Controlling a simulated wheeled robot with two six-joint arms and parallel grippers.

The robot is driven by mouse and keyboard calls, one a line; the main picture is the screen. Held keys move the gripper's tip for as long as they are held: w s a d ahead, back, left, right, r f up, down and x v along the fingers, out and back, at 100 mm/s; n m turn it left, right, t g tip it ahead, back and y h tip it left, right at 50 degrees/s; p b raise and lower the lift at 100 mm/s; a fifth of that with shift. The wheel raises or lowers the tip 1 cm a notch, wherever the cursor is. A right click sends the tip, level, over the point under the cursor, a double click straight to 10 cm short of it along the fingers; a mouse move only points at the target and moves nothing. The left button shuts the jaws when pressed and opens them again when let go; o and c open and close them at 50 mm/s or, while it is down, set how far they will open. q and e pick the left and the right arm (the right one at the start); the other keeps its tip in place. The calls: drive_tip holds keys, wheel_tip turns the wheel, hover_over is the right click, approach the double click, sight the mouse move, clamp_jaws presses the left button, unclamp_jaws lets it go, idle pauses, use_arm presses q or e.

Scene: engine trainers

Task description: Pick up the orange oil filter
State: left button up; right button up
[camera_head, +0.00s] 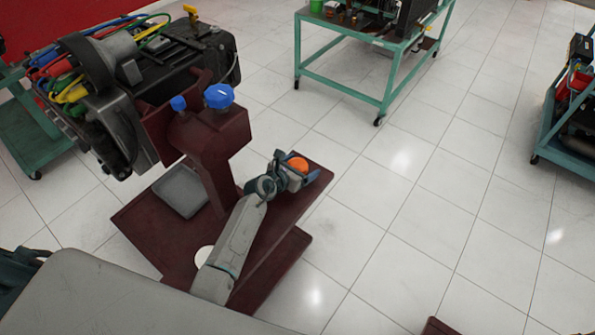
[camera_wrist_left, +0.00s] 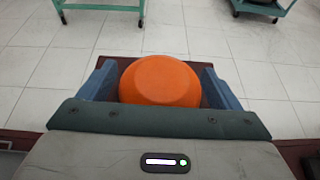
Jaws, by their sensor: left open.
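The orange oil filter (camera_head: 298,164) stands near the far right corner of the dark red stand's base (camera_head: 318,176). My left arm reaches in from below, and its gripper (camera_head: 300,175) is at the filter. In the left wrist view the round orange filter (camera_wrist_left: 160,80) sits between the two blue fingers of my left gripper (camera_wrist_left: 160,85). The fingers stand open, one on each side, with a narrow gap visible beside the filter. The filter's lower part is hidden by the gripper body. My right gripper is not seen.
An engine (camera_head: 185,65) with coloured hoses is mounted on the dark red stand's post (camera_head: 212,150), left of my arm. A grey tray (camera_head: 181,191) lies on the base. Green-framed carts (camera_head: 385,80) stand farther back.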

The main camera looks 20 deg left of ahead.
use_arm(q)
drive_tip(key=shift+c, duration=0.3)
drive_tip(key=c, duration=1.2)
drive_tip(key=shift+o, duration=0.2)
drive_tip(key=shift+r, duration=0.1)
